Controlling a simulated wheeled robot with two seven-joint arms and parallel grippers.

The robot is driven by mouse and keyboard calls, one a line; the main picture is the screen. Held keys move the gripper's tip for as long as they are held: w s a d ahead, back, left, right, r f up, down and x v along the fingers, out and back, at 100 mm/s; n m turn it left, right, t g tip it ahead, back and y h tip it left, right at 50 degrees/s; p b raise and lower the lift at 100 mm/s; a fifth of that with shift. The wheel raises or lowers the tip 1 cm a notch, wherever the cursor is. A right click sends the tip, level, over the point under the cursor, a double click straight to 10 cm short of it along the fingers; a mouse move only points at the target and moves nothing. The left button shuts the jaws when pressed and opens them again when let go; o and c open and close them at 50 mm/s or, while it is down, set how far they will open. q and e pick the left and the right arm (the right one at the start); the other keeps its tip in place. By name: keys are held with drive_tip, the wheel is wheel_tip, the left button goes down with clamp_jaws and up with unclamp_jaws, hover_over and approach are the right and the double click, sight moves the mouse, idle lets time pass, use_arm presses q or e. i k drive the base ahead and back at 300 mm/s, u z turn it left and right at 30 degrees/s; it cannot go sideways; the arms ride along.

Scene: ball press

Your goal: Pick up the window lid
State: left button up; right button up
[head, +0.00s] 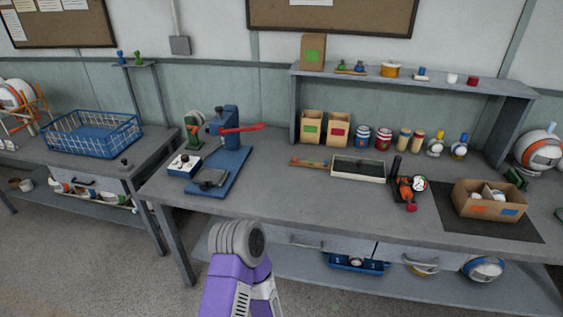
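I cannot pick out the window lid for certain. An open cardboard box (466,207) on the right of the bench holds small white parts (497,195), too small to identify. A pale-rimmed shallow tray (340,177) with a dark inside lies at mid-bench. The blue press (232,160) with a red lever stands at the bench's left end. A purple arm link of mine with a grey ringed end rises at the bottom middle, in front of the bench. No gripper fingers show, so neither gripper is in view.
A red-knobbed device with a gauge (408,187) sits left of the dark mat (450,230). Cartons and jars line the back under a shelf (430,83). A white box with knobs (184,166) is beside the press. The bench's front middle (290,205) is clear.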

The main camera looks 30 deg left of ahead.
sight(359, 166)
drive_tip(key=u, duration=1)
drive_tip(key=i, duration=0.35)
